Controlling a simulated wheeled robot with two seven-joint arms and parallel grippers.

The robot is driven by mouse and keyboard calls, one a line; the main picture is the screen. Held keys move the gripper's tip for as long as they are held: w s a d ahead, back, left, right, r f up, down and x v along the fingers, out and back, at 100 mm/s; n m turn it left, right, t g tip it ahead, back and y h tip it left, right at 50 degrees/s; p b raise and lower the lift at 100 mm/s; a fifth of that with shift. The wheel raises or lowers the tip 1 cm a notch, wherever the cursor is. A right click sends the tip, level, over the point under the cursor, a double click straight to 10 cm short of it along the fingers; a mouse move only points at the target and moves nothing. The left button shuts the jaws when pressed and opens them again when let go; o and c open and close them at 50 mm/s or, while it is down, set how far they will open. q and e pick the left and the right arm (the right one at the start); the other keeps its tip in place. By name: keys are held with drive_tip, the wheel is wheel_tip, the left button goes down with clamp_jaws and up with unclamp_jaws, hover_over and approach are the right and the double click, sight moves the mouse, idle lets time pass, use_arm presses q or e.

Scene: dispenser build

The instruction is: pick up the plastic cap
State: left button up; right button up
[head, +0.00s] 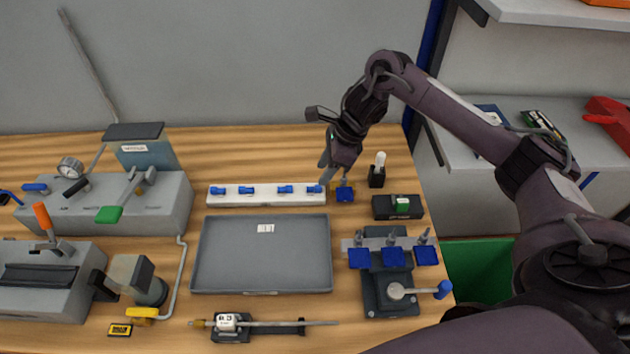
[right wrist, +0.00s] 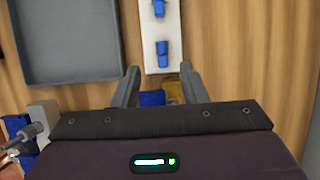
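Several small blue plastic pieces lie in a row on a white strip (head: 268,197); the rightmost blue piece (head: 315,189) also shows in the right wrist view (right wrist: 162,53). A blue square piece (head: 345,195) with a brass-coloured part (right wrist: 175,92) beside it sits just past the strip's right end. I cannot tell for sure which blue piece is the plastic cap. My right gripper (head: 336,178) points down over the strip's right end. Its fingers (right wrist: 158,82) are apart, and the blue square and brass part show between and behind them. Nothing is visibly held. My left gripper is not in view.
A grey tray (head: 262,288) lies in front of the strip. A black holder with a white-topped piece (head: 378,170) and a black box (head: 398,207) stand to the right. A fixture with blue handles (head: 390,285) is nearer. Grey machines (head: 160,205) fill the left.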

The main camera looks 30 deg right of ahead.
sight(312, 191)
drive_tip(key=shift+s+a+f, duration=0.1)
drive_tip(key=shift+a+f, duration=0.15)
drive_tip(key=shift+f, duration=0.15)
drive_tip(key=p+x, duration=0.2)
drive_tip(key=x, duration=0.1)
drive_tip(key=p+x, duration=0.1)
drive_tip(key=shift+w+d+f, duration=0.3)
drive_tip(key=shift+f, duration=0.05)
drive_tip(key=shift+a+f, duration=0.1)
drive_tip(key=shift+f, duration=0.2)
clamp_jaws()
